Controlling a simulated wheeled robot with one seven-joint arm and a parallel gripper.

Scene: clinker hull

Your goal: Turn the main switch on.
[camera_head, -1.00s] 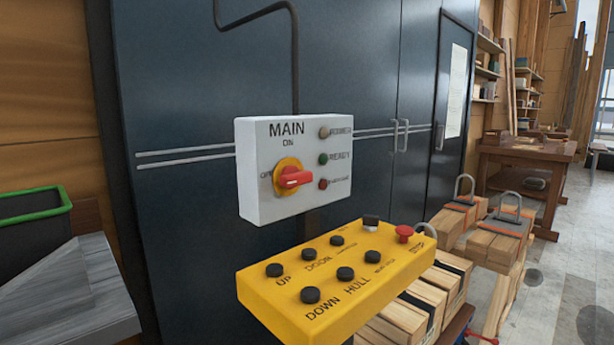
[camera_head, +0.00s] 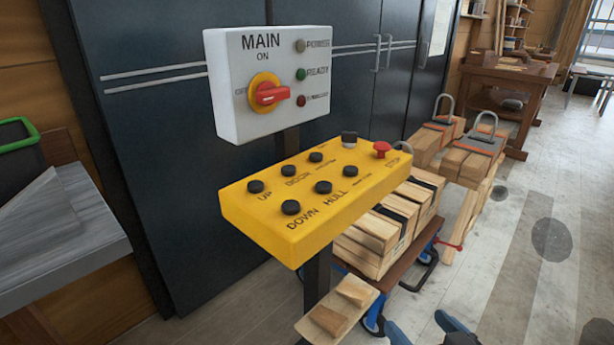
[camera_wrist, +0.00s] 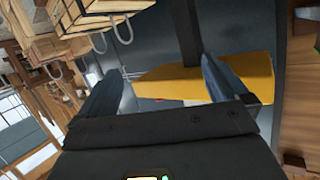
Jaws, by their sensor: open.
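The main switch (camera_head: 268,95) is a red handle on a yellow round plate, on the front of a white box (camera_head: 222,112) marked MAIN. Its handle lies level, in line with the OFF mark at its left; ON is printed above. My gripper (camera_wrist: 160,70) is open and empty in the wrist view, with a yellow box between and beyond its fingers. The switch cannot be made out there. In the head view, two blue-grey tips at the bottom edge look like my gripper (camera_head: 425,325), low and well apart from the switch.
A yellow button box (camera_head: 265,215) with black buttons and a red stop button (camera_head: 382,149) juts out below the white box. A wooden cart with timber blocks (camera_head: 370,233) stands below right. A grey bench (camera_head: 60,215) is at left. Floor (camera_head: 540,250) is open at right.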

